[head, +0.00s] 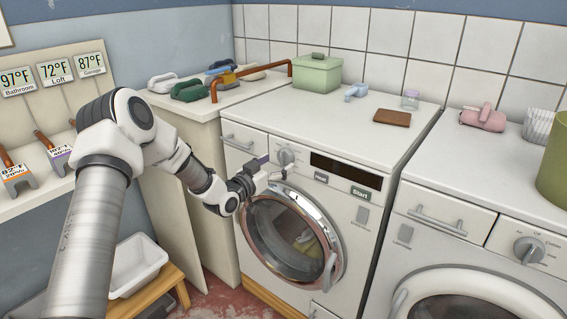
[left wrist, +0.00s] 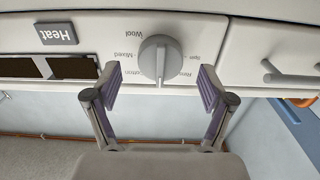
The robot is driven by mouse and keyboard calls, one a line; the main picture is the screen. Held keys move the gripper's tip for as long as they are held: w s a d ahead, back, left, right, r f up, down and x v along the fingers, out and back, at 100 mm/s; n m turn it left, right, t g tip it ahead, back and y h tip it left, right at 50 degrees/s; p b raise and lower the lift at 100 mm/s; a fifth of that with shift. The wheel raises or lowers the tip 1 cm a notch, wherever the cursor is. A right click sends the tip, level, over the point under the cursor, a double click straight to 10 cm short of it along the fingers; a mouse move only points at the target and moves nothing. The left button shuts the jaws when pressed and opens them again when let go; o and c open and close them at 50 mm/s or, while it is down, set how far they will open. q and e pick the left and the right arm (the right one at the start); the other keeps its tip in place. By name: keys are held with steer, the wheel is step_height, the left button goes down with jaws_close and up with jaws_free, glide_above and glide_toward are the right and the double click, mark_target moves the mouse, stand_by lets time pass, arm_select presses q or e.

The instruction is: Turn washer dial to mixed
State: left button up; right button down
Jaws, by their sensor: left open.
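The washer (head: 350,225) stands in the middle of the head view. Its round grey dial (head: 286,157) is on the front panel, left of the dark display. In the left wrist view, which is upside down, the dial (left wrist: 158,60) has a raised grip bar and labels Wool, Mixed, Cotton, Rinse and Spin around it. Cotton is partly hidden by the dial; I cannot tell for sure which label the dial points to. My left gripper (head: 272,168) is at the panel, open; its fingers (left wrist: 157,86) are on either side of the dial, apart from it.
The Heat button (left wrist: 56,34) is beside the dial, and the Start button (head: 360,194) is farther right. A drawer handle (head: 238,142) is left of the dial. The round door (head: 293,235) is below. A second machine (head: 460,215) with its own dial stands at right.

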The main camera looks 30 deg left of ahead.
mark_target(284, 158)
arm_select(q)
steer(key=shift+w, duration=0.8)
steer(key=shift+w+r, duration=0.15)
steer(key=shift+w, duration=0.15)
steer(key=c, duration=1.2)
